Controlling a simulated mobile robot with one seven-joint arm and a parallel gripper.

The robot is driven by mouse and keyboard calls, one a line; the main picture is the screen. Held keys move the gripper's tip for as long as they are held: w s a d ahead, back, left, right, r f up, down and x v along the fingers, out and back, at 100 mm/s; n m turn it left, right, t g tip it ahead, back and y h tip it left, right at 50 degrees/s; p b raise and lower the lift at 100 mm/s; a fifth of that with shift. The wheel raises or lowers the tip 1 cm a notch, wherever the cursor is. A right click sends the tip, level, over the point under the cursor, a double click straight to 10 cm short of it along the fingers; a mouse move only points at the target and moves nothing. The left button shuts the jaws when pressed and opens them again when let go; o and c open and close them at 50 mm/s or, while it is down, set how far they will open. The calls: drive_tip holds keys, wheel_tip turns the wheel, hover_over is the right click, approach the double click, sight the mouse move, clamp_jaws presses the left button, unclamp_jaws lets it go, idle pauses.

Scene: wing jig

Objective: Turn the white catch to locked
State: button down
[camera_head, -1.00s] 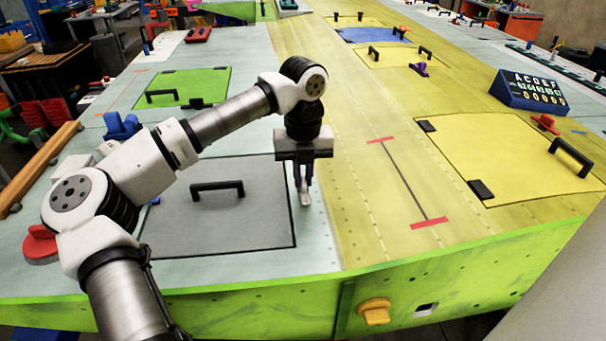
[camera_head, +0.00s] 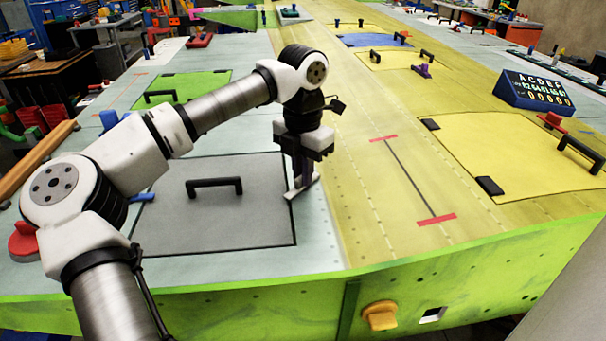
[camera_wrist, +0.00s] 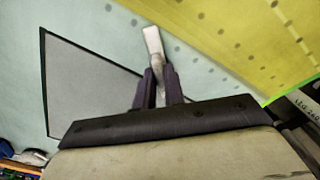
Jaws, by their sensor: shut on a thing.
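The white catch (camera_head: 301,189) is a small flat bar beside the right edge of the grey panel (camera_head: 175,220). In the head view it lies aslant, its near-left end at the panel's edge and its far-right end toward the yellow skin. My gripper (camera_head: 303,178) points down over the catch, with its dark fingers shut on the catch's middle. In the wrist view the catch (camera_wrist: 153,42) sticks out past the fingertips (camera_wrist: 159,76). The fingers hide its middle and other end there.
A black handle (camera_head: 214,187) stands up from the grey panel. A yellow panel (camera_head: 520,155) with a black handle (camera_head: 582,155) lies to the right. An orange knob (camera_head: 380,315) sits on the green front edge. The surface just right of my gripper is clear.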

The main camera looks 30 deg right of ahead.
drive_tip(key=m, duration=0.4)
drive_tip(key=shift+m, duration=0.3)
drive_tip(key=shift+w+m, duration=0.1)
drive_tip(key=shift+m, duration=1.9)
drive_tip(key=c, duration=1.5)
unclamp_jaws()
wheel_tip(320, 180, up, 14)
drive_tip(key=shift+f+b, duration=0.1)
drive_tip(key=shift+b, duration=1.05)
